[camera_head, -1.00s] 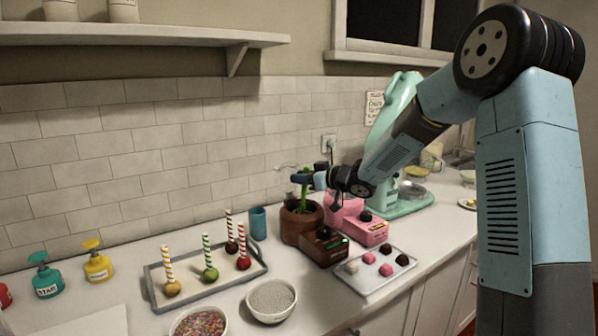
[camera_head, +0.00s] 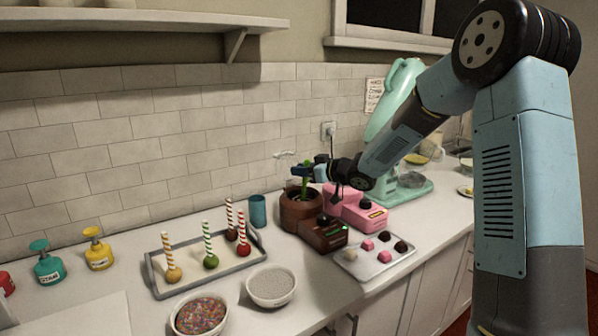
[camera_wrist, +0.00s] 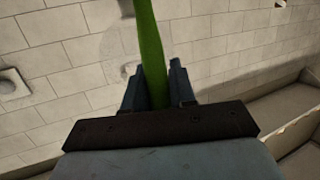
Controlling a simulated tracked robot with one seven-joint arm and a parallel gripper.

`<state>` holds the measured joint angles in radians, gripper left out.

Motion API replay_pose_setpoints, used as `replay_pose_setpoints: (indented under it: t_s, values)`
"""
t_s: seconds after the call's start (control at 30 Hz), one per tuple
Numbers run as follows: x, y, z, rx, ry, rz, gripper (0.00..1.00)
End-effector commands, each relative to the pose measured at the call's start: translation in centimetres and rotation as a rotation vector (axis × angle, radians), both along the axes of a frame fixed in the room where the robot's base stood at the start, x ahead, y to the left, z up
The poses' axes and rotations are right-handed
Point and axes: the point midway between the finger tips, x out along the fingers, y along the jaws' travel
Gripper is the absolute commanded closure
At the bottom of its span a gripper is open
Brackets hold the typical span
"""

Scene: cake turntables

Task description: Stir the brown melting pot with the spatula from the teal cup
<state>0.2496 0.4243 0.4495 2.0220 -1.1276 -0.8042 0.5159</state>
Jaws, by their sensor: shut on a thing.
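The brown melting pot (camera_head: 298,222) stands on the counter near the wall, with its brown control base (camera_head: 323,235) in front. The green spatula (camera_head: 305,192) is upright, its lower end inside the pot; the pot's rim hides its tip. My gripper (camera_head: 309,171) is above the pot and shut on the spatula. In the wrist view the green spatula (camera_wrist: 150,45) runs up between the two fingers. The teal cup (camera_head: 258,211) stands just left of the pot, with nothing seen sticking out of it.
A pink melting pot (camera_head: 362,214) stands close on the right. A tray with sweets (camera_head: 376,256) lies in front. A grey tray (camera_head: 158,291) with striped cake pops, a sprinkle bowl (camera_head: 200,318) and a grey-filled bowl (camera_head: 271,287) are left. A mint mixer (camera_head: 391,110) stands behind.

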Motion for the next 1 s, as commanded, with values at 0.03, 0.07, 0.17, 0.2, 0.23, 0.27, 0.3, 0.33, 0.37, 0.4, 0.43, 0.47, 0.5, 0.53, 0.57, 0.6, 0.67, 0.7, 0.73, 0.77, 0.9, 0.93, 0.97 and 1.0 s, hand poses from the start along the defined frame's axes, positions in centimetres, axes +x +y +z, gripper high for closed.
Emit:
replay_pose_setpoints:
  t_s: [0.03,0.07,0.17,0.2,0.23,0.27,0.3,0.33,0.37,0.4,0.43,0.47,0.5,0.53,0.57,0.6,0.67,0.7,0.73,0.77,0.9,0.93,0.97,1.0]
  values:
    - [0.0,0.0,0.0,0.0,0.0,0.0,1.0]
    - [0.0,0.0,0.0,0.0,0.0,0.0,1.0]
    - [0.0,0.1,0.0,0.0,0.0,0.0,1.0]
    - [0.0,0.1,0.0,0.0,0.0,0.001,1.0]
    - [0.0,0.1,0.0,0.0,0.0,0.001,1.0]
    - [0.0,0.1,0.0,0.0,0.0,0.001,1.0]
    - [0.0,0.1,0.0,0.0,0.0,0.001,1.0]
    - [0.0,0.1,0.0,0.0,0.0,0.001,1.0]
    - [0.0,0.1,0.0,0.0,0.0,0.001,1.0]
    - [0.0,0.1,-0.1,0.001,0.001,0.001,1.0]
    - [0.0,0.1,-0.1,0.001,0.001,0.001,1.0]
    - [0.0,0.1,-0.2,0.001,0.001,0.001,1.0]
    - [0.0,0.1,-0.3,0.001,0.001,0.001,1.0]
    - [0.0,0.1,-0.4,0.001,0.002,0.001,1.0]
    - [0.0,0.1,-0.4,0.001,0.002,0.001,1.0]
    - [0.0,0.1,-0.6,0.001,0.002,0.001,1.0]
    - [0.0,0.1,-0.7,0.001,0.002,0.001,1.0]
    - [0.0,0.1,-0.8,0.001,0.001,0.001,1.0]
    - [0.0,0.1,-0.9,0.001,0.001,0.002,1.0]
    - [0.0,0.1,-0.9,0.001,0.001,0.002,1.0]
    - [-0.1,0.1,-1.0,0.0,0.0,0.002,1.0]
    - [-0.1,0.1,-1.0,0.0,0.0,0.002,1.0]
    - [0.0,0.1,-1.0,0.0,0.0,0.002,1.0]
    - [0.0,0.2,-1.0,0.0,0.0,0.002,1.0]
